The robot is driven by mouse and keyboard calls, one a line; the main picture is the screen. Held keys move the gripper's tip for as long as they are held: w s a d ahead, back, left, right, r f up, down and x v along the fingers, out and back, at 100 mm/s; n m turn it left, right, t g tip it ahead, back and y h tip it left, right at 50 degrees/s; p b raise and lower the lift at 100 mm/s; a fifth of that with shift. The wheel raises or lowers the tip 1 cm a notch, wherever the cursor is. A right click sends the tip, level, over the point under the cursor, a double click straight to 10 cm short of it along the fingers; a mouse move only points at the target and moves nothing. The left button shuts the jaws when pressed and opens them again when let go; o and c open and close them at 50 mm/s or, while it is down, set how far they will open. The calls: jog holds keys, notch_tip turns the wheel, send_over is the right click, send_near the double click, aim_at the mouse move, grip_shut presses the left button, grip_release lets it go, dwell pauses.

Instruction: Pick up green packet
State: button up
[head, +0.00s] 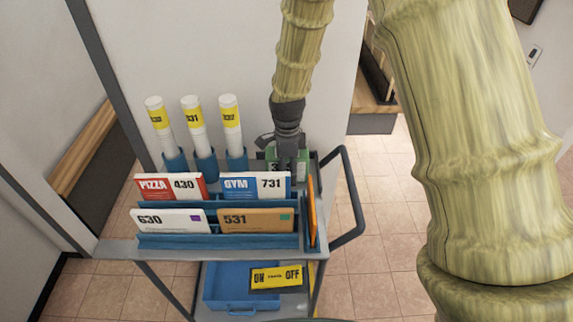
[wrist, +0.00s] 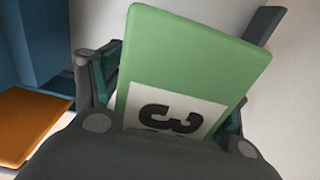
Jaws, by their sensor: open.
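The green packet (head: 303,158) stands at the back right of the cart, behind the blue GYM card, and is mostly hidden by my gripper in the head view. In the wrist view the green packet (wrist: 195,60) fills the middle, with a white label and a black 3. My gripper (head: 285,165) points down at the packet. In the wrist view its open fingers (wrist: 170,95) lie on either side of the packet. I cannot tell whether they touch it.
The cart (head: 110,249) holds white tubes (head: 194,125) in blue cups, PIZZA (head: 165,186) and GYM (head: 240,186) cards, and envelopes 630 (head: 170,221) and 531 (head: 258,220). An orange item (head: 312,210) stands at the right. A blue tray (head: 228,285) sits below. A wall (head: 220,50) rises behind.

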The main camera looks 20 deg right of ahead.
jog(key=c, duration=1.1)
